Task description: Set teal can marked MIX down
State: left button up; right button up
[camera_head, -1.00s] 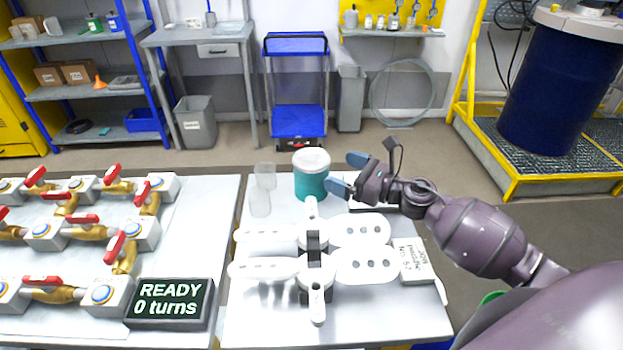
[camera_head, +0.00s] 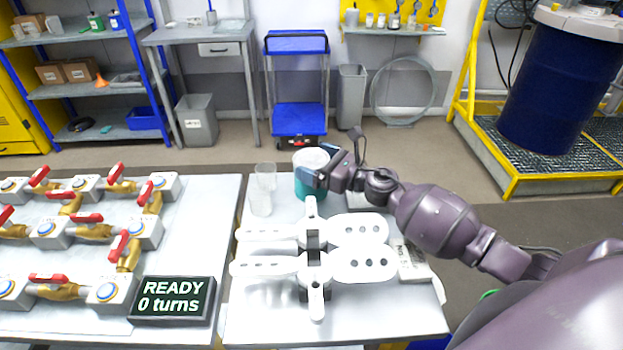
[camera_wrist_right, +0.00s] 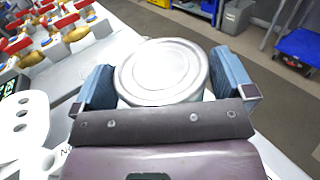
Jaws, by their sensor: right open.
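The teal can (camera_head: 311,188) with a pale lid stands upright at the back of the right-hand table. Its MIX marking does not show. In the wrist view its round lid (camera_wrist_right: 161,72) lies between the two blue fingers. My right gripper (camera_head: 324,168) is open around the can, with a finger on either side; the near finger hides part of it in the head view. Whether the fingers touch the can, I cannot tell. My left gripper is not in view.
A white agitator-like part with paddles (camera_head: 360,229) lies in front of the can. A READY display (camera_head: 172,300) and brass valves with red handles (camera_head: 95,232) are on the left table. A white labelled block (camera_head: 411,262) lies at right.

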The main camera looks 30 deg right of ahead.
jog(key=c, duration=1.1)
jog(key=shift+r, duration=0.1)
jog(key=shift+c, duration=1.2)
jog(key=shift+r, duration=0.55)
notch_tip(320, 180, up, 19)
jog(key=p, duration=0.6)
jog(key=shift+f, duration=0.1)
